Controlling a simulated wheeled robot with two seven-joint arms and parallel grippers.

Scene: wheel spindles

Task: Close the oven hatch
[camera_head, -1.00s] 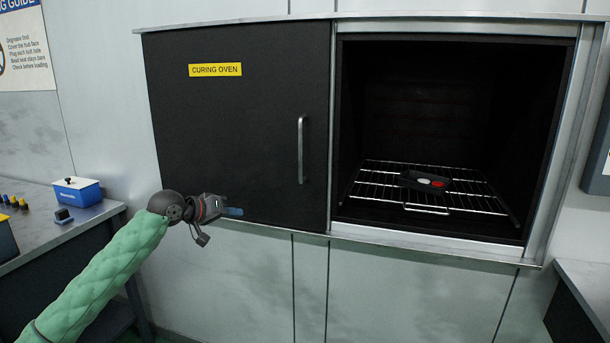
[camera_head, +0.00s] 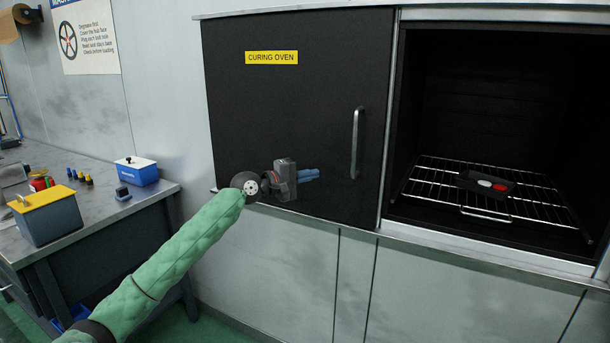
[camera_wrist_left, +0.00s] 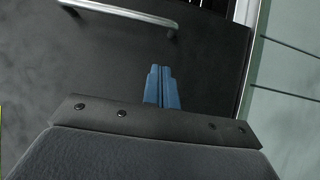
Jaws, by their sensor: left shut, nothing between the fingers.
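The dark oven hatch (camera_head: 290,115) is a sliding-looking panel with a yellow "CURING OVEN" label. It covers the left part of the front, and the oven opening (camera_head: 500,105) to its right stands uncovered. A vertical silver handle (camera_head: 356,143) is near the hatch's right edge; it also shows at the top of the left wrist view (camera_wrist_left: 125,12). My left gripper (camera_head: 318,174) is in front of the hatch, left of and slightly below the handle, apart from it. Its blue fingers (camera_wrist_left: 162,88) are shut and empty. My right gripper is not in view.
Inside the oven, a wire rack (camera_head: 470,200) holds a small dark tray (camera_head: 487,184) with a white and a red piece. A workbench (camera_head: 85,225) at left carries a blue box (camera_head: 137,172) and a yellow-topped box (camera_head: 46,215). A ledge runs under the hatch.

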